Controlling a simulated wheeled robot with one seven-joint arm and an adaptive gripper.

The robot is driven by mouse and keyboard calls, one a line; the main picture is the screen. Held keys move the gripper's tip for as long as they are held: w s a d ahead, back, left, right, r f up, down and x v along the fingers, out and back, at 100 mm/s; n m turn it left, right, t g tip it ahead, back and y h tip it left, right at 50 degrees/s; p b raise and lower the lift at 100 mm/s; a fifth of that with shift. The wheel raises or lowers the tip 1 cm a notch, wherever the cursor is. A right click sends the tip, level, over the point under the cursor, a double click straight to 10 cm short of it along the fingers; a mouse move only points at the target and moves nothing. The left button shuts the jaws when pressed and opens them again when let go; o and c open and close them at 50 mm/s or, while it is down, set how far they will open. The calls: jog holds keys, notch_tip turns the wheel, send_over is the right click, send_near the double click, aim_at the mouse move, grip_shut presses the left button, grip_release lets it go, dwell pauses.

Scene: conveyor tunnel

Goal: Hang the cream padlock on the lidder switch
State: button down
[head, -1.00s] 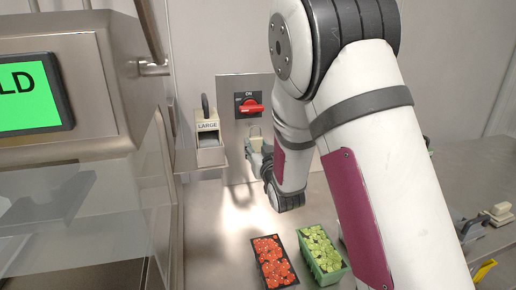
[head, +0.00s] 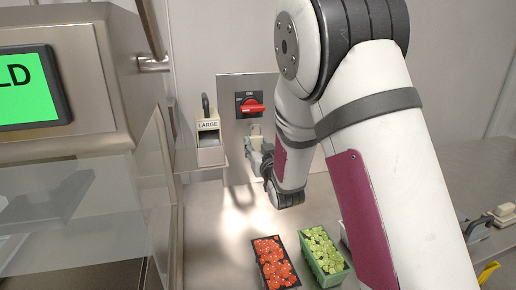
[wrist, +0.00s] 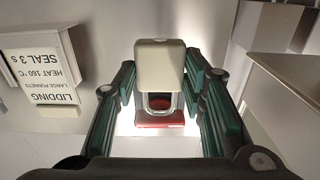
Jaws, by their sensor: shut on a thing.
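The lidder switch (head: 251,105) is a red rotary handle on a dark plate marked ON, on an upright metal panel. My gripper (head: 256,146) is just below it. In the wrist view my gripper (wrist: 160,88) has its green fingers on both sides of the cream padlock (wrist: 160,65), shut on its body. The padlock's shackle reaches toward the red switch handle (wrist: 158,124) and overlaps it in the picture. I cannot tell whether the shackle passes through the switch. In the head view only a small cream part of the padlock (head: 255,130) shows.
A cream holder marked LARGE (head: 208,138) stands left of the panel. A punnet of red fruit (head: 273,262) and a green punnet (head: 323,255) sit on the counter below. A lidding card (wrist: 40,65) shows in the wrist view. The machine with a green screen (head: 28,90) is at left.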

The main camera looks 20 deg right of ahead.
aim_at(256, 148)
jog(key=shift+w+b, duration=0.9)
jog(key=shift+w, duration=1.4)
jog(key=shift+f+b, duration=0.8)
jog(key=shift+b, duration=0.05)
jog(key=c, duration=0.9)
grip_release()
jog(key=shift+c, duration=0.2)
jog(key=shift+s, duration=0.15)
jog(key=s, duration=1.1)
jog(key=shift+s, duration=0.35)
